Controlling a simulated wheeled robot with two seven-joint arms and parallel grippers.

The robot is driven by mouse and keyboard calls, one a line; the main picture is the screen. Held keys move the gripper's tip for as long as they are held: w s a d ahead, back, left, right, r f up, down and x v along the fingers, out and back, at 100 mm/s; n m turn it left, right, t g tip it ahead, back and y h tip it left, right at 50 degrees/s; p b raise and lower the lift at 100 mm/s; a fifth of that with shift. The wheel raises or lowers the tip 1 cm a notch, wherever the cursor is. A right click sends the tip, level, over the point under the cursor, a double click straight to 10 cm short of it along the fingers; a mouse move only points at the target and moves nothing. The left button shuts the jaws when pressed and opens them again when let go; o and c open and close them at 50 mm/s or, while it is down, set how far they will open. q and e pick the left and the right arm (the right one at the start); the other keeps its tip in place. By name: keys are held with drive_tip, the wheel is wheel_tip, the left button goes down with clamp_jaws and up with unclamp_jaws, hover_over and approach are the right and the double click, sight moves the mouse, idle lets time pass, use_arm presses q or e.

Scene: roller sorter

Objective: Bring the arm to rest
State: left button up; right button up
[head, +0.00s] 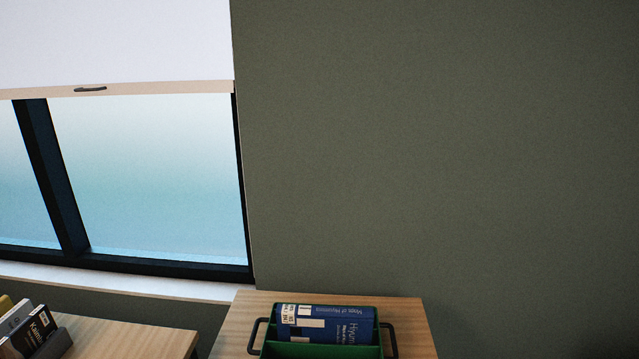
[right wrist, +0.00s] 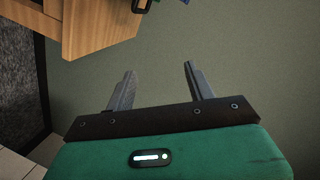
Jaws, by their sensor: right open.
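My right gripper (right wrist: 159,88) shows in the right wrist view. Its two grey fingers stand apart with nothing between them. It faces the plain grey-green wall, and no object touches it. A wooden table edge (right wrist: 90,25) is at the upper left of that view, clear of the fingers. Neither gripper nor arm shows in the head view, and my left gripper is in neither view.
In the head view a green tray (head: 379,352) with black handles holds a blue book (head: 325,325) on a wooden table (head: 410,320). Several books (head: 38,328) stand at the lower left on another wooden surface (head: 130,335). A window with a white blind (head: 115,40) is behind.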

drive_tip(key=s+a+f+n+g, duration=0.2)
drive_tip(key=f, duration=1.1)
drive_tip(key=s+a+f+n+g+y, duration=0.1)
drive_tip(key=s+f+n+g, duration=0.15)
drive_tip(key=f, duration=1.05)
drive_tip(key=s+a+f+n+g, duration=0.2)
drive_tip(key=f+n+g, duration=0.1)
drive_tip(key=f, duration=1)
drive_tip(key=s+d+f+n+g, duration=0.2)
drive_tip(key=s+f, duration=0.5)
drive_tip(key=f, duration=0.1)
drive_tip(key=s+d+f+n+g, duration=0.2)
drive_tip(key=s+f, duration=0.6)
drive_tip(key=f, duration=0.1)
drive_tip(key=s+d+f+n+g, duration=0.1)
drive_tip(key=s+d+f, duration=0.2)
drive_tip(key=s, duration=0.5)
drive_tip(key=s+d+f+n+g+h, duration=0.1)
drive_tip(key=s+d+f+g, duration=0.1)
drive_tip(key=s, duration=0.6)
wheel_tip(320, 180, down, 2)
drive_tip(key=shift+d+f, duration=0.2)
drive_tip(key=shift+d, duration=0.35)
drive_tip(key=shift+n, duration=0.25)
